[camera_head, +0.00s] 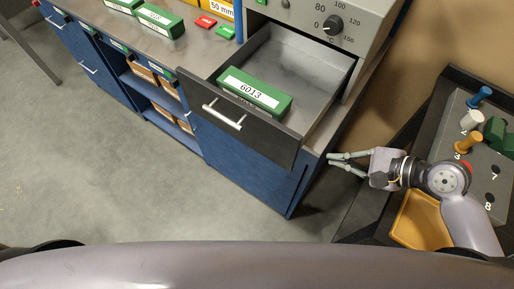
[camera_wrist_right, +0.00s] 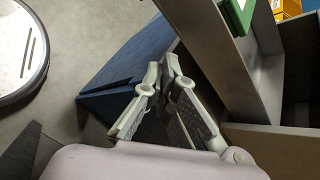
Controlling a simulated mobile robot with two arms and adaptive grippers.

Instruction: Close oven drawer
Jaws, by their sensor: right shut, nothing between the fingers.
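The oven drawer (camera_head: 300,62) is pulled out below the oven's control panel (camera_head: 355,20). Its dark front (camera_head: 270,140) has a silver handle (camera_head: 222,117) and sticks out over the blue cabinet. A green box labelled 6013 (camera_head: 254,92) lies inside the drawer near the front. My right gripper (camera_head: 331,159) is shut and empty, to the right of the drawer's front corner and apart from it in the head view. In the right wrist view, the gripper (camera_wrist_right: 168,62) points toward the blue cabinet, with the drawer (camera_wrist_right: 205,45) at upper right. My left gripper is out of view.
A dark side table with a grey peg board (camera_head: 480,165) and a yellow tray (camera_head: 420,222) stands at right, close to my right arm. The floor (camera_head: 90,170) in front is clear.

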